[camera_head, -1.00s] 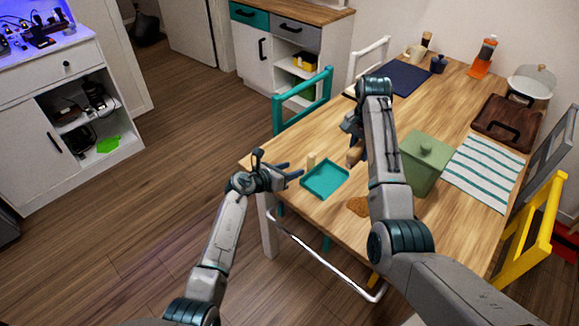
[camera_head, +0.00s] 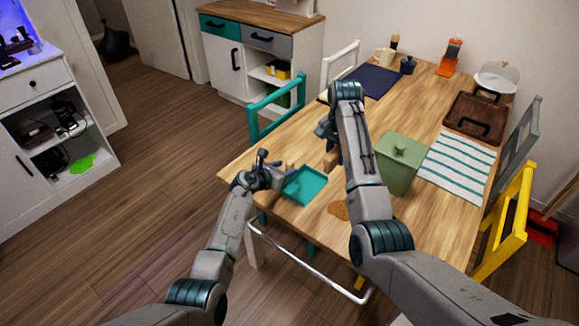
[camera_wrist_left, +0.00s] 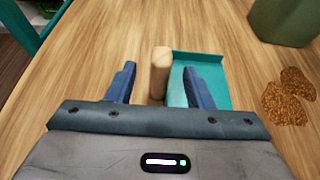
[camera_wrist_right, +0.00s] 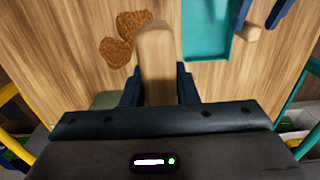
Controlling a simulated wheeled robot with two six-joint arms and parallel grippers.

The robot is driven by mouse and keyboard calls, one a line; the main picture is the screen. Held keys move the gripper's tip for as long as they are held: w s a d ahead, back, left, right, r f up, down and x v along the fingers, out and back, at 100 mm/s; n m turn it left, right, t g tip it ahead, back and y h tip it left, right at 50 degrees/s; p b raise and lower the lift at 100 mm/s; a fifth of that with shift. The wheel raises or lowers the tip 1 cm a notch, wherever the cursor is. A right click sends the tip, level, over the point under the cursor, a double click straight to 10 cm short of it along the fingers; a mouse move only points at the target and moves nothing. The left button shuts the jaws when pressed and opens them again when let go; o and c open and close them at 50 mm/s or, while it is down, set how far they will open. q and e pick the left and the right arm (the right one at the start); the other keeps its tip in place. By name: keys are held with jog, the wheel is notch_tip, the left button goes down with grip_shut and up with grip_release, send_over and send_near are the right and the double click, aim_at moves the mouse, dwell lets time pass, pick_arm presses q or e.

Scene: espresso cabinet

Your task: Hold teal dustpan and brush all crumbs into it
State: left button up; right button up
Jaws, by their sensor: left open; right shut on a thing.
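The teal dustpan (camera_head: 304,187) lies on the wooden table near its front-left edge. Its pale wooden handle (camera_wrist_left: 160,68) stands between the two fingers of my open left gripper (camera_wrist_left: 159,85), with a visible gap on the left side. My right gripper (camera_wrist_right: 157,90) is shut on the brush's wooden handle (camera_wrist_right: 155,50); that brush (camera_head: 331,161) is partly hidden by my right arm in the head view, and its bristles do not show. Brown crumbs (camera_head: 338,210) lie in clumps right of the dustpan, and also show in both wrist views (camera_wrist_left: 288,97) (camera_wrist_right: 125,38).
A green lidded canister (camera_head: 398,165) stands right of my right arm, beside a striped cloth (camera_head: 455,170). A teal chair (camera_head: 268,115) is at the table's left side and a yellow chair (camera_head: 508,230) at its right. Table between dustpan and crumbs is clear.

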aim_at(287, 167)
pick_arm(q)
jog(key=shift+x, duration=1.85)
grip_shut()
